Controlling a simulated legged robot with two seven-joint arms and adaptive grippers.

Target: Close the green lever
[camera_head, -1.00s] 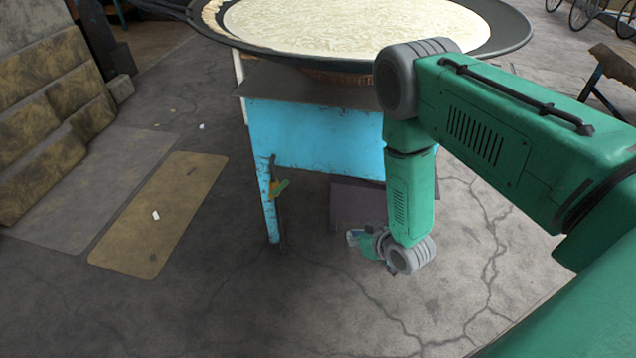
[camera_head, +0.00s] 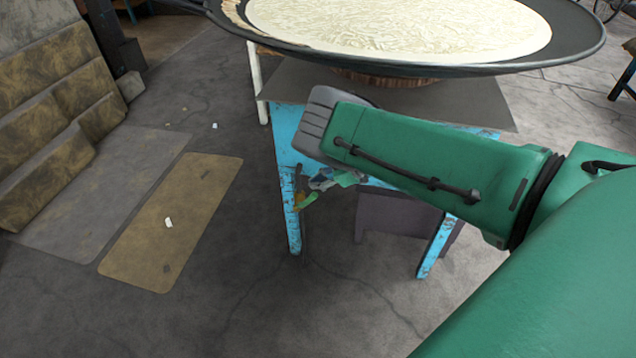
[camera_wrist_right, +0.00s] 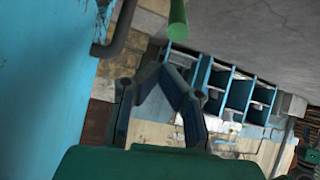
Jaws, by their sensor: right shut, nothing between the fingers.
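The green lever (camera_head: 309,201) sits on a small orange-yellow valve (camera_head: 299,197) by the front left leg of the blue table. In the right wrist view, the lever (camera_wrist_right: 177,20) is a green rod at the top, just beyond my fingertips. My right gripper (camera_head: 321,181) is beside the lever, up and to its right, partly hidden under my forearm. In the right wrist view, my right gripper (camera_wrist_right: 163,68) has its fingertips together with nothing between them. I cannot tell whether they touch the lever. My left gripper is not in view.
A wide pan (camera_head: 400,28) of milk stands above the blue table (camera_head: 286,135). A dark pipe (camera_wrist_right: 122,30) runs beside the blue panel in the right wrist view. A dark box (camera_head: 395,218) is under the table.

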